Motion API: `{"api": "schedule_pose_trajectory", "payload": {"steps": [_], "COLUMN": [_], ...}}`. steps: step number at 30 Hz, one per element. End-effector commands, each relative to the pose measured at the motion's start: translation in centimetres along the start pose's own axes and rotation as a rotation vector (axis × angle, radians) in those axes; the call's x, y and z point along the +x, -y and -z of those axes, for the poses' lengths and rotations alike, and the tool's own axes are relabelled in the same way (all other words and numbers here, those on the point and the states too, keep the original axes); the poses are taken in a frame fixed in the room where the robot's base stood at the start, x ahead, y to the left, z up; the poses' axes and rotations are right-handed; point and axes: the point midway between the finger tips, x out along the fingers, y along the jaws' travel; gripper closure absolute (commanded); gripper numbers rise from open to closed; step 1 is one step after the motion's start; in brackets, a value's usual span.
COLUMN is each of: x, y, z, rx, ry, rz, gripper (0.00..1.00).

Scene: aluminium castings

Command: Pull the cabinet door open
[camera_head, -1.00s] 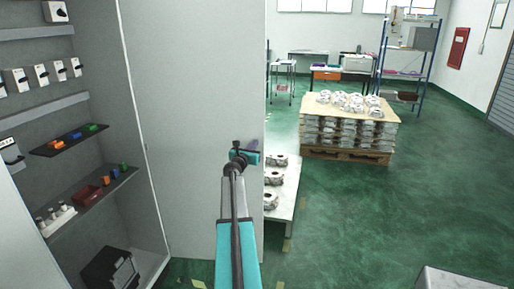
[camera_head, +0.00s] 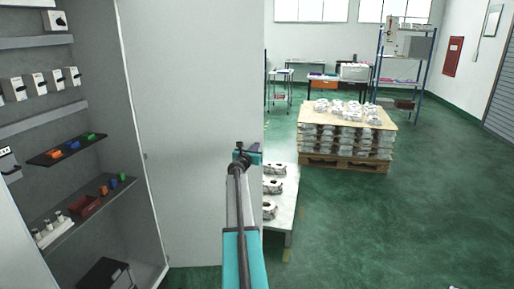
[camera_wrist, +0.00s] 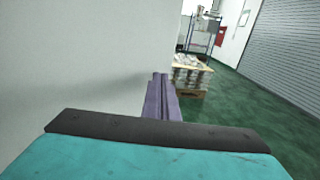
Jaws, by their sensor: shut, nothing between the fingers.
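The cabinet door (camera_head: 205,130) is a tall pale grey panel standing wide open to the right of the cabinet (camera_head: 100,215), whose shelves are exposed. My gripper (camera_head: 252,154) is in front of the door near its right edge in the head view; the fingers are mostly hidden there. In the wrist view my gripper (camera_wrist: 160,85) shows its purple fingers shut together and empty. The door (camera_wrist: 85,65) fills the left of that view, beside the fingers. I cannot tell whether they touch it. No handle shows.
A low table (camera_head: 284,212) with castings stands just behind the door's right edge. A pallet of castings (camera_head: 345,165) stands farther back. Green floor (camera_head: 410,215) on the right is mostly clear.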

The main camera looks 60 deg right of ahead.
Motion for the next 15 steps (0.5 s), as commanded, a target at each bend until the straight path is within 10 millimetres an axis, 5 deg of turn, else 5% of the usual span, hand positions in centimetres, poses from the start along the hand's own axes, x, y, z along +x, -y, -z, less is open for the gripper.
{"api": "schedule_pose_trajectory", "payload": {"steps": [15], "x": [-1.2], "y": [-0.6], "z": [0.0], "rx": [0.000], "ry": [0.000], "rz": [-0.008], "gripper": [1.00]}}
